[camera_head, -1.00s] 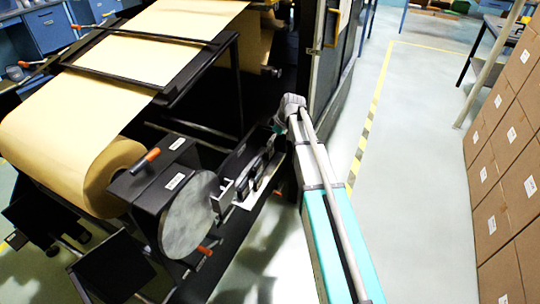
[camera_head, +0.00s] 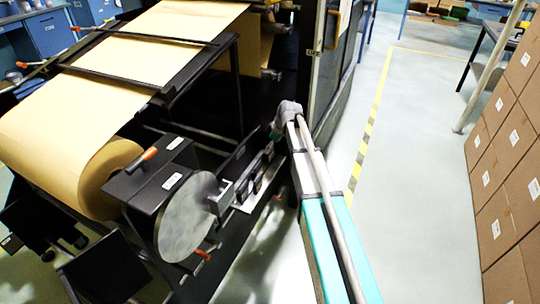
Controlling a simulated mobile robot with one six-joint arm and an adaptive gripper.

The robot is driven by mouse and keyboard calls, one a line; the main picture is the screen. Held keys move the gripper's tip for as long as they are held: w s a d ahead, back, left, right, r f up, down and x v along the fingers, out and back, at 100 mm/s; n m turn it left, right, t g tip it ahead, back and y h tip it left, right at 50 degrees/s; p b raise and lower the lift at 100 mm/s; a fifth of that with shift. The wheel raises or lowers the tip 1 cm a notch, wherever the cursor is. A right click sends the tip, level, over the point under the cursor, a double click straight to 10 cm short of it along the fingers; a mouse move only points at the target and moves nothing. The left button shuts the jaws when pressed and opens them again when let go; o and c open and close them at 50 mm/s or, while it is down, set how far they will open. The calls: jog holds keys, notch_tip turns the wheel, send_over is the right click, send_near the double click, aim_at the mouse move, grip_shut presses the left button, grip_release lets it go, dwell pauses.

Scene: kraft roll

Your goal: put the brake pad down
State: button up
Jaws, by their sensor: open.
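My arm reaches up from the bottom right to a grey joint beside the machine. My gripper (camera_head: 246,178) shows as a small dark shape below and left of that joint, close to the right side of a round grey disc (camera_head: 188,216). It is open, though its fingers are hard to tell from the dark parts around them. I cannot make out the brake pad as a separate thing among the dark and pale pieces there. A pale ledge (camera_head: 246,204) shows just below the gripper.
A large kraft paper roll (camera_head: 95,175) sits on the black machine at left. Stacked cartons (camera_head: 508,165) line the right side.

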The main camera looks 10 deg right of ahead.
jog(key=c, duration=0.9)
jog(key=shift+c, duration=0.2)
jog(key=shift+r, duration=0.2)
notch_tip(320, 180, up, 2)
jog(key=p, duration=0.2)
jog(key=shift+r+p, duration=0.1)
jog(key=shift+p, duration=0.25)
jog(key=s+r+p, duration=1)
jog(key=s, duration=0.4)
jog(key=shift+r, duration=0.2)
